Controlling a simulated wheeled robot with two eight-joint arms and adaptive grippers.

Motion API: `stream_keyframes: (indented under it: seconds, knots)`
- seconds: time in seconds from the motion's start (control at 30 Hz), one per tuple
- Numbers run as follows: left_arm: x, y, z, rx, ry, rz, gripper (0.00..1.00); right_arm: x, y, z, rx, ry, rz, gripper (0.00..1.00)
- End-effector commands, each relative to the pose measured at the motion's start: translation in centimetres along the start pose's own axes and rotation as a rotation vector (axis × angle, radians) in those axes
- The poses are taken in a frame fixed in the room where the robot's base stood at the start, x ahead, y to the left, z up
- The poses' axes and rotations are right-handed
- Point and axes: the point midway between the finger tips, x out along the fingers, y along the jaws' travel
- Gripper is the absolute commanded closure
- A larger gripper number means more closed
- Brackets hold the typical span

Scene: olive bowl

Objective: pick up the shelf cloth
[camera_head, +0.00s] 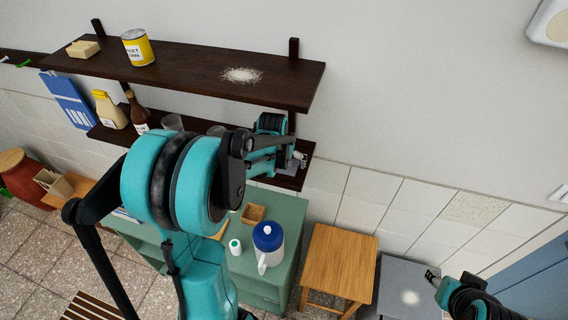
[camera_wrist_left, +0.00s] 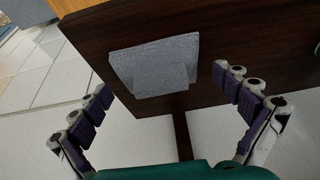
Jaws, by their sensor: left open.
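The shelf cloth (camera_wrist_left: 155,66) is a folded grey cloth lying flat on the dark wooden lower shelf (camera_wrist_left: 92,30) in the left wrist view. My left gripper (camera_wrist_left: 162,82) is open, with one finger on each side of the cloth in that view and nothing held. In the head view my left gripper (camera_head: 299,160) is at the right end of the lower shelf, and the arm hides most of the cloth. My right gripper (camera_head: 433,276) is at the lower right, far from the shelf, and its jaws are too small to read.
The upper shelf (camera_head: 190,66) holds a yellow can (camera_head: 137,48), a butter-coloured block (camera_head: 83,49) and spilled white powder (camera_head: 241,75). Bottles and glasses stand on the lower shelf's left part. Below are a green cabinet (camera_head: 290,225) with a blue-lidded jug (camera_head: 267,240) and a wooden stool (camera_head: 340,262).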

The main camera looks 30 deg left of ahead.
Motion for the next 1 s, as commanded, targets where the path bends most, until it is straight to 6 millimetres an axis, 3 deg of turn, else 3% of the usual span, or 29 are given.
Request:
stream_keyframes:
  seconds: [0.1, 0.27, 0.3, 0.8, 1.0]
  knots:
    - [0.0, 0.0, 0.0, 0.0, 0.0, 0.0, 0.03, 0.0, 0.0, 0.0, 0.0, 0.0, 0.0, 0.6]
    - [0.0, 0.0, 0.0, 0.0, 0.0, 0.0, 0.45, 0.0, 0.0, 0.0, 0.0, 0.0, 0.0, 0.6]
    - [0.0, 0.0, 0.0, 0.0, 0.0, 0.0, 0.48, 0.0, 0.0, 0.0, 0.0, 0.0, 0.0, 0.6]
    - [-0.7, 0.0, 0.0, 0.0, 0.0, 0.0, 0.48, 0.3, 0.0, 0.2, 0.0, 0.0, 0.0, 0.6]
    - [-1.9, 0.0, 3.0, 0.0, 0.0, 0.0, 0.48, 0.5, 0.0, 0.4, 0.0, 0.0, 0.0, 0.6]
